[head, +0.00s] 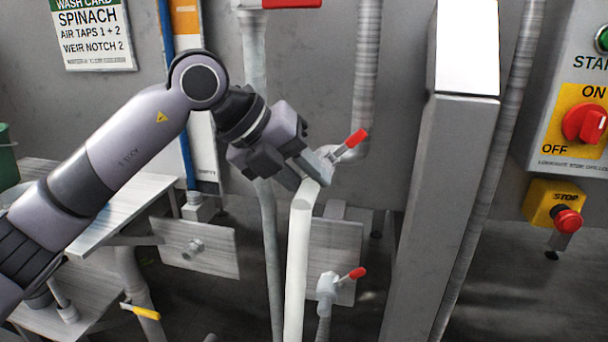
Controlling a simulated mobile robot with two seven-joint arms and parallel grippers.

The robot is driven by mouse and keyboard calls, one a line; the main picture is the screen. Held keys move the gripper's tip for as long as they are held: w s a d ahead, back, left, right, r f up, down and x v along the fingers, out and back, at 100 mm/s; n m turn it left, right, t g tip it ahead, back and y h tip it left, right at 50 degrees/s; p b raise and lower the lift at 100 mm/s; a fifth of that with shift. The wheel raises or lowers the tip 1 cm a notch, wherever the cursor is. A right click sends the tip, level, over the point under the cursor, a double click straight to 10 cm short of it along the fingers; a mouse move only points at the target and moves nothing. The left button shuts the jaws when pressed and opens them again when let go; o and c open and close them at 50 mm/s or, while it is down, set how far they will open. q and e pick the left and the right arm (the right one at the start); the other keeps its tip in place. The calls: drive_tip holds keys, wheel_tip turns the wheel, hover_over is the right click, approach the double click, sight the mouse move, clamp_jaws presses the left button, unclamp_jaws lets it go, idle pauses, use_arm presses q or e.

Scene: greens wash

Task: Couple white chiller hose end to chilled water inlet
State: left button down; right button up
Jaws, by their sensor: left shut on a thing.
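The white hose (298,262) rises from the bottom edge, in front of the back wall. At its upper end is a pale fitting with a red lever (351,145). My left gripper (308,166) is shut on this hose end and partly covers it. A metal plate with a stub fitting (193,248) stands left of the hose. A second plate (342,240) is partly hidden behind the hose. I cannot tell which fitting is the chilled water inlet, nor whether the held end touches one. My right gripper is not in view.
A second red-lever fitting (328,288) stands low, right of the white hose. A wide grey post (436,210) rises right of the hose. Steel shelves (112,214) lie left, under my arm. A control panel with a red switch (584,123) and a stop button (568,220) is far right.

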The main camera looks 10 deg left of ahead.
use_arm(q)
drive_tip(key=c, duration=0.8)
unclamp_jaws()
drive_tip(key=shift+w, duration=0.15)
